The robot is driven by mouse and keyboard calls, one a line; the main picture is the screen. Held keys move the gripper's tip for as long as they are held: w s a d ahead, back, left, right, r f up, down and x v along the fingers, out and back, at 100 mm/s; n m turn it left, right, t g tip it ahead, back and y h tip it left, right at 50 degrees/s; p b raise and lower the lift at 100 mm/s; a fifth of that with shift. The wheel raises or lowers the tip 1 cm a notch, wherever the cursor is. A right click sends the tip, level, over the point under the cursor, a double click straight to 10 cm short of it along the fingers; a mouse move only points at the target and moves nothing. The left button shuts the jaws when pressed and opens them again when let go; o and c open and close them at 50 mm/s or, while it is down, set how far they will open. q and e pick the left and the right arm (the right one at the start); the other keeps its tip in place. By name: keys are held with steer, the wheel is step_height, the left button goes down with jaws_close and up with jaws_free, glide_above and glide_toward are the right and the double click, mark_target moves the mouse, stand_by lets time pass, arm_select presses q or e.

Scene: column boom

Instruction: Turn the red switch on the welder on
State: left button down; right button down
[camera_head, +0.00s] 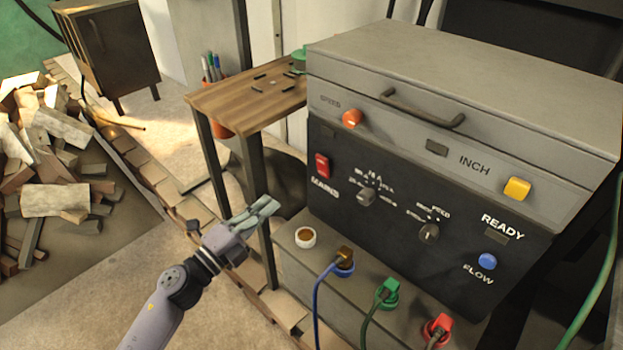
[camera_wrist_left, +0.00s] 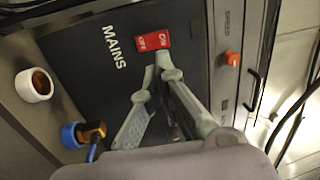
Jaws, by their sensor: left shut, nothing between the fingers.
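The welder (camera_head: 440,130) is a grey box with a dark front panel at the right of the head view. Its red switch (camera_head: 322,166) sits at the panel's left, above the label MAINS. In the left wrist view the red switch (camera_wrist_left: 153,41) shows two lettered halves, ON and OFF. My left gripper (camera_head: 272,203) is shut and empty, left of the panel and lower than the switch. In the left wrist view its fingertips (camera_wrist_left: 163,62) appear just beneath the switch; contact cannot be told. My right gripper is not in view.
An orange knob (camera_head: 352,118) and a yellow button (camera_head: 517,188) are on the welder. A white-rimmed socket (camera_head: 305,238) and several plugged cables are on the ledge below. A small wooden table (camera_head: 240,100) stands behind my left gripper.

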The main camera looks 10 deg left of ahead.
mark_target(320, 159)
arm_select(q)
steer(key=shift+s+d+r+m, duration=0.2)
steer(key=shift+r+m, duration=0.1)
steer(key=shift+r, duration=0.1)
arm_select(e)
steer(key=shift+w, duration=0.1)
arm_select(q)
steer(key=shift+w, duration=0.1)
